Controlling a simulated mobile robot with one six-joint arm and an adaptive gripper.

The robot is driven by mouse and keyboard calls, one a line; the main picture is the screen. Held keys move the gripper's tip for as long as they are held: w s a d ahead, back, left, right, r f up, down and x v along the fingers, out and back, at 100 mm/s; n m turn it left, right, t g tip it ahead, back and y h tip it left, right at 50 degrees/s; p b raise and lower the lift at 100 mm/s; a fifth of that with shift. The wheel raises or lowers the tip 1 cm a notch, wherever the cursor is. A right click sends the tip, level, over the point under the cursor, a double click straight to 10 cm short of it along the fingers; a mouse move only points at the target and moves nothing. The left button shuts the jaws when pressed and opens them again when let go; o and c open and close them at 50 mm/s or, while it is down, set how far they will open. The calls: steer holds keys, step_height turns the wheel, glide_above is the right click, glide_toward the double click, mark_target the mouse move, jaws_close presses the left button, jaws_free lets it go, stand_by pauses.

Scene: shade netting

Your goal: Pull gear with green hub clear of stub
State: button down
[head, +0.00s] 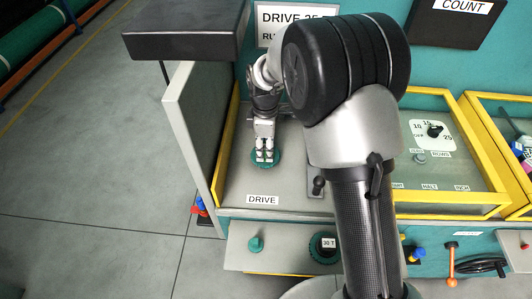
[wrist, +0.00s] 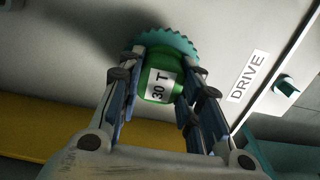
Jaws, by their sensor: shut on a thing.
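The gear with the green hub shows in the wrist view as a teal toothed disc (wrist: 166,41) with a green hub (wrist: 158,84) marked "30 T". In the head view the teal gear (head: 277,161) lies at the "DRIVE" panel, below my gripper. My gripper (head: 265,152) points down at it. In the wrist view my gripper (wrist: 161,76) has a finger on each side of the green hub and is shut on it. The stub is hidden behind the gear and hub. I cannot tell how far the gear sits along it.
A grey side wall (head: 193,137) and a yellow frame edge (head: 228,130) stand left of the gear. A dark box (head: 186,45) juts out above left. Below the panel are a teal knob (head: 255,244) and another "30 T" part (head: 323,246). A dial (head: 433,130) is at right.

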mark_target(265, 147)
steer(key=shift+r+p, duration=0.75)
steer(key=shift+r, duration=0.15)
steer(key=shift+r+p, duration=1.65)
steer(key=shift+r, duration=0.5)
steer(key=shift+r+p, duration=1.6)
steer(key=shift+r, duration=0.45)
steer(key=shift+s+f, duration=0.1)
